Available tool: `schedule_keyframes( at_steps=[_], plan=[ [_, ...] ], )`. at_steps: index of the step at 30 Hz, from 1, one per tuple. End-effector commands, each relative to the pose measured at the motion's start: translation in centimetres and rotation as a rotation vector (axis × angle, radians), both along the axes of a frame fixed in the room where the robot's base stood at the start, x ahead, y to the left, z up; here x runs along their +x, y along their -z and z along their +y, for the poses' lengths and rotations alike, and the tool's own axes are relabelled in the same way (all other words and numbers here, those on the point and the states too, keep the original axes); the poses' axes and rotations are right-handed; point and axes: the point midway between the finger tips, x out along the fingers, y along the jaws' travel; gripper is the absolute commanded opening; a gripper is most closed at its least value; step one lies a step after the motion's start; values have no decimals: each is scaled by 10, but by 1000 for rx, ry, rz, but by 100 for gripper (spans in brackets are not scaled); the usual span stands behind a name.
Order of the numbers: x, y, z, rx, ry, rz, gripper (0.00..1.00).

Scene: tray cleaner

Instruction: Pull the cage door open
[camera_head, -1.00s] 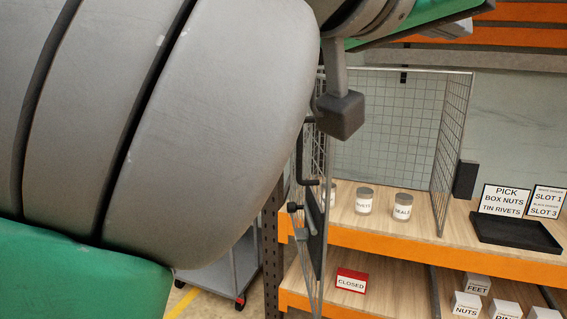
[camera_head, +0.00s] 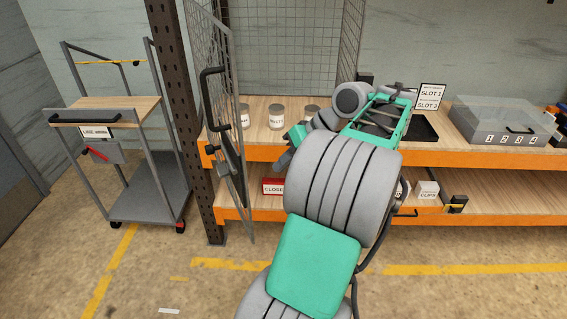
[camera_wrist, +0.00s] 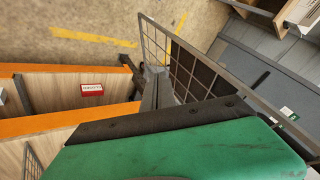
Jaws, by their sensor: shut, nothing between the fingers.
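The cage door (camera_head: 216,60) is a grey mesh panel with a black handle (camera_head: 206,100). In the head view it stands open, swung out from the shelf front at the left of the cage. The door's mesh also shows in the wrist view (camera_wrist: 184,68), running to the right. My gripper (camera_wrist: 157,82) is shut and empty in the wrist view, with its fingers close beside the door's mesh. I cannot tell whether they touch it. In the head view my arm reaches right of the door and hides part of the shelf; the fingertips are not clear there.
Jars (camera_head: 277,117) stand inside the cage. A red CLOSED box (camera_head: 273,186) is on the lower shelf. A dark post (camera_head: 183,100) and a trolley (camera_head: 150,190) stand left of the door. A clear-lidded case (camera_head: 503,122) is at right. The floor in front is clear.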

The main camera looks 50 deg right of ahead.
Motion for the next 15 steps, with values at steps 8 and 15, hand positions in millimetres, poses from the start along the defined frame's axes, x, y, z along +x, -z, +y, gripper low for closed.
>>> schedule_keyframes(
  at_steps=[8,15],
  plan=[
    [33,48,17,-1,0,1,0],
    [48,45,47,-5,2,1,0]
  ],
)
